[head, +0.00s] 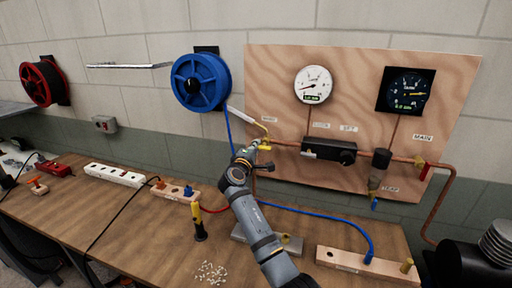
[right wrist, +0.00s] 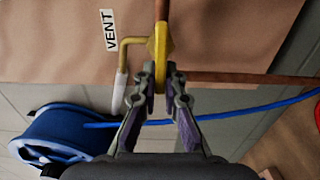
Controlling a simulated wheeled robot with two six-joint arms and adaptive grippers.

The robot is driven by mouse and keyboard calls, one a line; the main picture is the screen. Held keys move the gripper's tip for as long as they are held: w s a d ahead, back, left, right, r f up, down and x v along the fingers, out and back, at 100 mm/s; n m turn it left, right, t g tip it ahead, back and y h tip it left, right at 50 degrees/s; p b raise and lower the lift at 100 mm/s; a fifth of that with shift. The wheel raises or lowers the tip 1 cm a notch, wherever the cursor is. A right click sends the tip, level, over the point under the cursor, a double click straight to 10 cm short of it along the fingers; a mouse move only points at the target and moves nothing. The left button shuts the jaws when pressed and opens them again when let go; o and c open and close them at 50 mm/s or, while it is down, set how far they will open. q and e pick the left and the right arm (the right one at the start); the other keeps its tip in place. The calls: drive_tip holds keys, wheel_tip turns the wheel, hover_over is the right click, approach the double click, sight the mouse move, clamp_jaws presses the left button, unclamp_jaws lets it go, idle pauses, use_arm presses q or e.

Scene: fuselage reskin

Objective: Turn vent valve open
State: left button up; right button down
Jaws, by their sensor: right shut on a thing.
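A brass elbow (right wrist: 131,42) leads from the valve to a white tube (right wrist: 119,91). My left gripper is not in view.
The board (head: 285,75) carries two gauges, a black regulator (head: 329,151) and a red MAIN handle (head: 426,172). A blue hose reel (head: 201,82) hangs to the left. Power strips, a yellow-handled tool (head: 198,222) and a block (head: 365,266) are on the workbench (head: 130,235).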

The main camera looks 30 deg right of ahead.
drive_tip(key=shift+f, duration=0.1)
drive_tip(key=c, duration=1.4)
unclamp_jaws()
drive_tip(key=shift+c, duration=0.2)
drive_tip(key=shift+a, duration=0.1)
drive_tip(key=v, duration=0.7)
drive_tip(key=shift+s+a, duration=0.15)
drive_tip(key=shift+s, duration=0.05)
